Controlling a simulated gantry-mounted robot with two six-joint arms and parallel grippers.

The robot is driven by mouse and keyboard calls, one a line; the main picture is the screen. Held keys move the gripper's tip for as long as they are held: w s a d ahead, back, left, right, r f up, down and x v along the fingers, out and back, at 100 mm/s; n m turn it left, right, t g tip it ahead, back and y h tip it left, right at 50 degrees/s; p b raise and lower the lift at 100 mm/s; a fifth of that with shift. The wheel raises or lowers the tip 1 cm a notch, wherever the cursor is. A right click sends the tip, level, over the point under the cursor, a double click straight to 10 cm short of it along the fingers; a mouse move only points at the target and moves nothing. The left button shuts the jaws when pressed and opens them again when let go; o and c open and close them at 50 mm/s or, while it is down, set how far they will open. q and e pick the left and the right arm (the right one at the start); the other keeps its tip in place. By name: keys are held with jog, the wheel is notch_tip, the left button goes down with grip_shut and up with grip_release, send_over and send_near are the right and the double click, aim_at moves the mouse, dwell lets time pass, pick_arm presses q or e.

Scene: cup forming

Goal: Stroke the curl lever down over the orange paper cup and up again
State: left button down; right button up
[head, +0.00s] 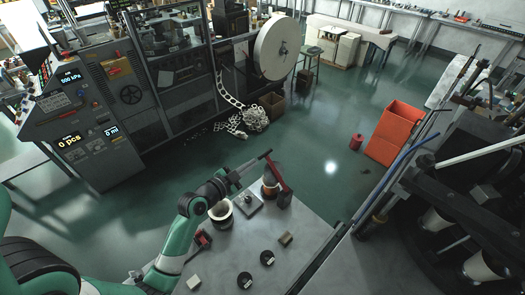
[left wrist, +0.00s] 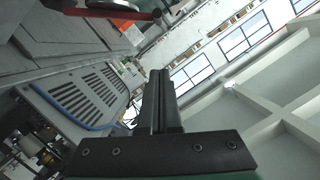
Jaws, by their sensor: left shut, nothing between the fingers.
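The curl lever (head: 279,173) is a red arm with a dark rod at its upper end, standing tilted at the back of the grey bench. The orange paper cup (head: 270,189) sits beneath it, partly hidden by the lever. My left gripper (head: 234,178) is shut and empty, level with the dark rod; I cannot tell if they touch. In the left wrist view its closed fingers (left wrist: 160,76) point up the picture, and a red part, likely the lever (left wrist: 112,11), shows at the top. My right gripper is not in view.
A pale cup in a dark holder (head: 219,209) stands under my left forearm. A small metal plate (head: 248,203), two black discs (head: 267,257) and small blocks (head: 285,239) lie on the bench (head: 240,240). Dark machinery (head: 440,200) stands at the right.

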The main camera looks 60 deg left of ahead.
pick_arm(q)
send_over(264, 156)
jog(key=d, duration=0.4)
jog(key=f, duration=0.2)
jog(key=a+f+b, duration=0.2)
jog(key=f, duration=0.1)
jog(key=shift+s+a, duration=0.2)
jog(key=shift+s, duration=0.2)
jog(key=shift+a+f, duration=0.15)
jog(key=shift+f, duration=0.05)
